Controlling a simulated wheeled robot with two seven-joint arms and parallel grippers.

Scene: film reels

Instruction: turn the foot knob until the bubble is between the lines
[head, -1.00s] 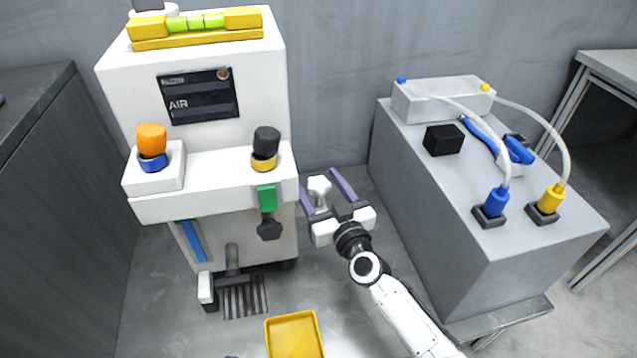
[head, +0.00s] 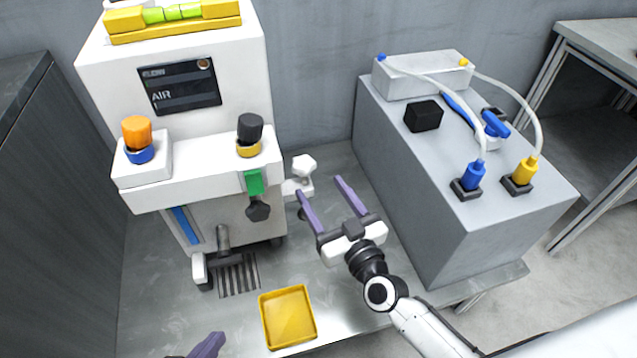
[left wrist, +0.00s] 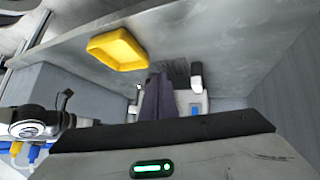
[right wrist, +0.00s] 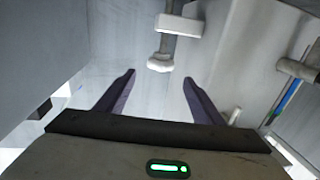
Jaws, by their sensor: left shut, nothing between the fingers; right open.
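The white foot knob (head: 304,165) sticks out low on the right side of the white machine (head: 160,55). It also shows in the right wrist view (right wrist: 160,64), below a white block and grey stem. My right gripper (head: 320,188) is open and empty, its purple fingers pointing at the knob from a short distance. The yellow level (head: 172,22) lies on top of the machine with a green vial (head: 172,13); the bubble's place between the lines is too small to tell. My left gripper (left wrist: 158,98) is shut and empty; only a fingertip shows at the head view's bottom edge.
A yellow tray (head: 287,318) lies on the table before the machine, right of a black drain grille (head: 238,275). A grey box (head: 440,180) with blue and yellow connectors stands right of my right gripper. A green tab with a dark knob (head: 258,210) hangs at the machine's front.

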